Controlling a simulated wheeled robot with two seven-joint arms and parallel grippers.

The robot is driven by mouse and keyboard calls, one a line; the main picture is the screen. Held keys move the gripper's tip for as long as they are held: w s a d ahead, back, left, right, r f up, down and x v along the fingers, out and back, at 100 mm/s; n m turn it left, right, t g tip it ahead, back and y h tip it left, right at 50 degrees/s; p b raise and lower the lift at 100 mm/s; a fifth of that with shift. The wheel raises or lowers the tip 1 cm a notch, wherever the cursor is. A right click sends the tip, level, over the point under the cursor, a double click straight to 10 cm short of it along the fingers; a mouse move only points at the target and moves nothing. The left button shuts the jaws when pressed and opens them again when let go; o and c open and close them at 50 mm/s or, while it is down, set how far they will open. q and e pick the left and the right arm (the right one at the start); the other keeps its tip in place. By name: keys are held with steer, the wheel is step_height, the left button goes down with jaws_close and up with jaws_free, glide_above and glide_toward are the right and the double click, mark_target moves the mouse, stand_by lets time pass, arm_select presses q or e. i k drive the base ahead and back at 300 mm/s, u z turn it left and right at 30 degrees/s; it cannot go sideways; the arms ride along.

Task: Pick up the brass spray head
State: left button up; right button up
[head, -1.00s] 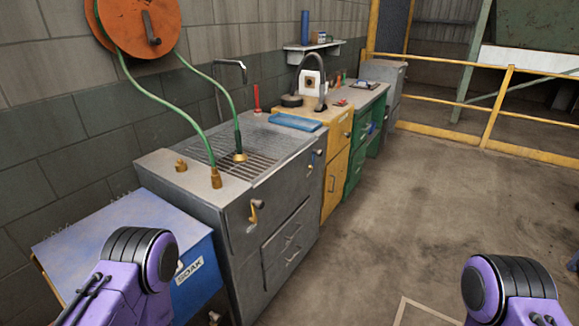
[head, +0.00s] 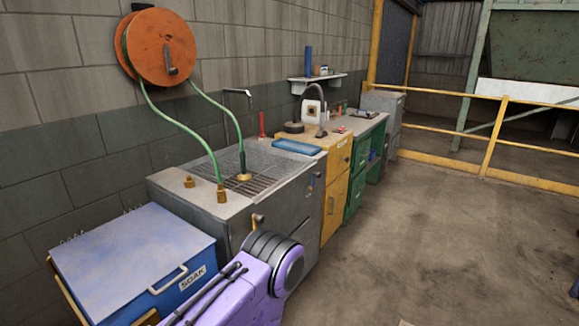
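A brass, bell-shaped head (head: 243,177) sits on the wire grate of the grey sink bench (head: 170,190), at the end of a dark green grip on the green hose. It looks like the spray head. A second brass fitting (head: 221,195) ends the other green hose run on the bench's near ledge. A small separate brass piece (head: 189,182) stands to its left. Neither of my grippers is in view. Only a purple link of my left arm shows at the bottom, overlapping the bench front, well short of the brass head.
An orange hose reel (head: 160,48) hangs on the block wall. A blue SOAK box (head: 130,255) stands near left. A blue tray (head: 297,146), yellow cabinet (head: 337,190) and green cabinet (head: 361,170) continue behind. The concrete floor at right is clear, up to a yellow railing (head: 492,140).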

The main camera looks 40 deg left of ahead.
mark_target(244, 176)
steer(key=z, duration=0.25)
steer(key=i, duration=1.5)
steer(key=u, duration=0.3)
steer(key=i, duration=0.75)
steer(key=u, duration=0.7)
